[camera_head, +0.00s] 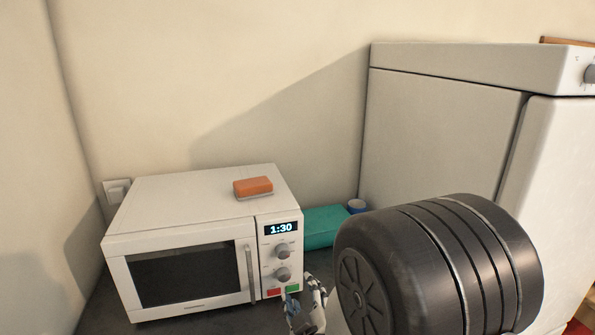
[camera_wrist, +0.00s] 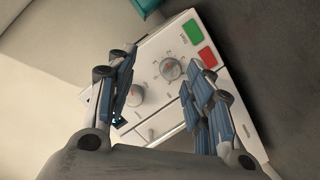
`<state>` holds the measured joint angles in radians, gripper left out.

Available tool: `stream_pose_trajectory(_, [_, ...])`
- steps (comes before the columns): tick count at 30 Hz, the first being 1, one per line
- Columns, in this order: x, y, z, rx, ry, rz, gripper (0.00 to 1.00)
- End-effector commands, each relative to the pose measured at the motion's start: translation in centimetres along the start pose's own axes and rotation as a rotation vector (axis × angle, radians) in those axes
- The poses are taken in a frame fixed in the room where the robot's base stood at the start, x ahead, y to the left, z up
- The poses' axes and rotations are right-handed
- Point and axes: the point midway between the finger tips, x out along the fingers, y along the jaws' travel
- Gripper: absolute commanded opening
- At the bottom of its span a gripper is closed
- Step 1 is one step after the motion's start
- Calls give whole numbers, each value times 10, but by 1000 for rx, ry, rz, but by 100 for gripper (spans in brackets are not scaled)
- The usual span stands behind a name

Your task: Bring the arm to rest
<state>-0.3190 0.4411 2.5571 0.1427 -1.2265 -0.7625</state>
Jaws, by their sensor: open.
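My gripper (camera_head: 308,304) is in front of the lower right corner of the white microwave (camera_head: 185,205), close to its control panel. In the wrist view my gripper (camera_wrist: 160,105) is open, its two blue-padded fingers apart with nothing between them. Behind the fingers the panel shows two knobs, a green button (camera_wrist: 190,31) and a red button (camera_wrist: 208,57). I cannot tell whether a finger touches the panel. My dark arm link fills the lower right of the head view and hides what lies behind it. The microwave display (camera_head: 281,228) reads 1:30.
An orange sponge-like block (camera_head: 253,187) lies on top of the microwave. A teal box (camera_head: 323,228) and a blue-rimmed cup (camera_head: 357,206) stand to its right. A tall white appliance (camera_head: 440,130) stands at the right. A wall socket (camera_head: 117,191) is at the left.

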Motion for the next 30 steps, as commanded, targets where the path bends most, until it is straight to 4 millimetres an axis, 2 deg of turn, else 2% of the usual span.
stream_pose_trajectory(1, [-4,15,-4,56,-36,-19,47])
stream_pose_trajectory(5, [-23,34,-1,197,-163,-99,47])
stream_pose_trajectory(8, [-48,48,2,299,-268,-150,47])
stream_pose_trajectory(11, [-80,59,6,398,-377,-189,47])
stream_pose_trajectory(15, [-139,71,13,527,-544,-225,47])
stream_pose_trajectory(21, [-235,76,26,691,-782,-230,47])
stream_pose_trajectory(24, [-274,74,30,748,-874,-222,47])
stream_pose_trajectory(27, [-299,72,34,783,-937,-215,47])
stream_pose_trajectory(30, [-311,70,36,800,-969,-211,47])
